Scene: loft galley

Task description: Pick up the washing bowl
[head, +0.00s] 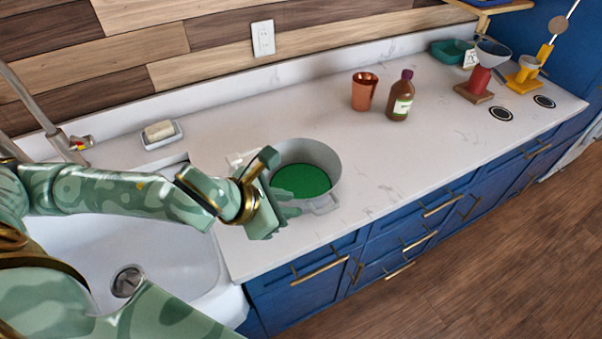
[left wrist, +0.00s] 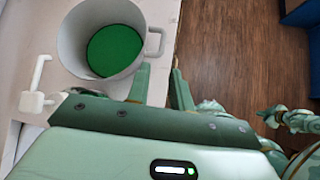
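The washing bowl (head: 322,158) is a light grey round tub with a green inside bottom and side handles. It stands upright on the white counter, right of the sink. The left wrist view shows it (left wrist: 72,45) with one handle (left wrist: 155,42) towards the fingers. My left gripper (head: 275,190) is at the bowl's near left side, hiding part of its rim. In the left wrist view its two fingers (left wrist: 160,72) are apart with nothing between them, just short of the handle. My right gripper is not clear; only small green arm parts show at the right of the left wrist view.
A white pump dispenser (left wrist: 35,98) stands close beside the bowl. A copper cup (head: 364,92) and a brown bottle (head: 401,97) stand farther right. The sink (head: 170,262) lies left, with a soap dish (head: 162,137) behind.

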